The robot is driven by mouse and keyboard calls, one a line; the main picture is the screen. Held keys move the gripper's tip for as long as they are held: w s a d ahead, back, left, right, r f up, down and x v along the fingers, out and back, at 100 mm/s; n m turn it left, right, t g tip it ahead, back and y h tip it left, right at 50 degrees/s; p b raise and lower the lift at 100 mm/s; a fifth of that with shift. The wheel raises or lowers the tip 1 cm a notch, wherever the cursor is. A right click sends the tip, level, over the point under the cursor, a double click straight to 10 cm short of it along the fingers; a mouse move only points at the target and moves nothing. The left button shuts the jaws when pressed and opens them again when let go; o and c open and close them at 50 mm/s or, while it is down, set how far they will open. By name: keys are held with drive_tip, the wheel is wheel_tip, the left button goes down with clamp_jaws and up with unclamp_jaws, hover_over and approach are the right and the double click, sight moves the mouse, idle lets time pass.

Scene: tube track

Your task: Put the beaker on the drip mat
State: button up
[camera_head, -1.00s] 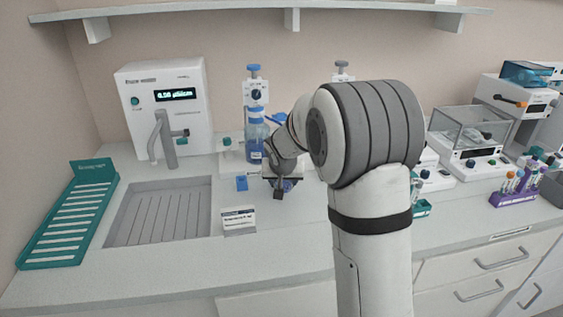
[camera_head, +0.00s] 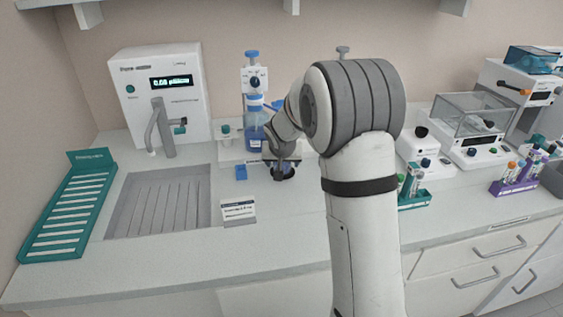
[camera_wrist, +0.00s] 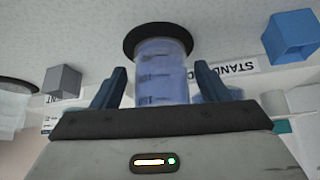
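The beaker (camera_wrist: 162,75) is clear with bluish contents and graduation marks. In the wrist view, which looks upside down, it stands upright with its base on a dark round mat (camera_wrist: 138,28), which I take as the drip mat. The mat also shows as a dark disc (camera_head: 284,174) in the head view. My gripper (camera_wrist: 161,68) has its fingers on either side of the beaker, with a narrow gap on each side. In the head view my gripper (camera_head: 283,154) hides most of the beaker.
A blue block (camera_head: 241,173) and a small card (camera_head: 238,211) are left of the mat. A blue-topped dispenser bottle (camera_head: 254,125) stands close behind. A recessed grated basin (camera_head: 158,203) and teal rack (camera_head: 68,210) are further left. A tube rack (camera_head: 414,196) is right. The front counter is clear.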

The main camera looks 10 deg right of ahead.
drive_tip(key=shift+o, duration=0.4)
drive_tip(key=shift+r, duration=0.25)
drive_tip(key=v, duration=1.1)
drive_tip(key=s+f+n+g, duration=0.1)
drive_tip(key=s+g, duration=0.1)
drive_tip(key=s, duration=1.4)
drive_tip(key=s+d+f+n+g+y, duration=0.1)
drive_tip(key=s, duration=1.4)
drive_tip(key=shift+s+d+f+g+b, duration=0.2)
drive_tip(key=shift+s+f+g+b, duration=0.1)
drive_tip(key=shift+s+g+b, duration=0.1)
